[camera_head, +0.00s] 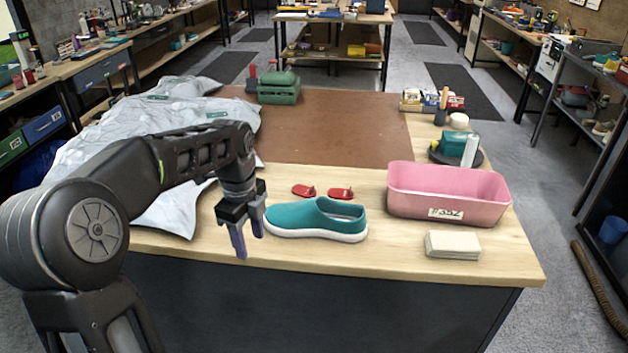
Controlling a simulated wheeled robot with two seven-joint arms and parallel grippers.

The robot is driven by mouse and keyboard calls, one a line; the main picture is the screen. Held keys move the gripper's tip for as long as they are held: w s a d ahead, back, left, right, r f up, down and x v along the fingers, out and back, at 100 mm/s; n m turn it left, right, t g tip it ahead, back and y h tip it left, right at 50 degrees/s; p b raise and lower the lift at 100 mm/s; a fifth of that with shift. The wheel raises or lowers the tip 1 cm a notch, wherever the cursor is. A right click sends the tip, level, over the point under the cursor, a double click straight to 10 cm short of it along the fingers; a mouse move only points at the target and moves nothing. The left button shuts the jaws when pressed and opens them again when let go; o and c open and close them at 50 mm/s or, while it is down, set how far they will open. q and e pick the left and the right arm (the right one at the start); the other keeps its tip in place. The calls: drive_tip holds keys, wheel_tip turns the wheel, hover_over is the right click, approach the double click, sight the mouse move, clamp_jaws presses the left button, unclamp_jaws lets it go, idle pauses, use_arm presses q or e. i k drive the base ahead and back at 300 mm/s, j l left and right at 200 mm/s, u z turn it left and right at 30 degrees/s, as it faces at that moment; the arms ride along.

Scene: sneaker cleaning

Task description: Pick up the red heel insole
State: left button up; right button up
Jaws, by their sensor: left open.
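Two small red pieces lie flat on the wooden table behind the shoe: a left red heel insole (303,190) and a right red heel insole (341,193). A teal slip-on sneaker (313,217) with a white sole stands in front of them, near the table's front edge. My left gripper (246,248) points down at the left end of the sneaker, with its fingers apart and nothing between them. It is to the left of both red pieces and nearer the front edge. My right gripper is not in view.
A pink bin (447,192) stands on the right, with a pale stack (452,245) in front. A crumpled grey sheet (110,140) covers the left side. A brown mat (330,128) and a green case (279,88) lie farther back.

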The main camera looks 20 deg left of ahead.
sight(304, 191)
drive_tip(key=i, duration=1.1)
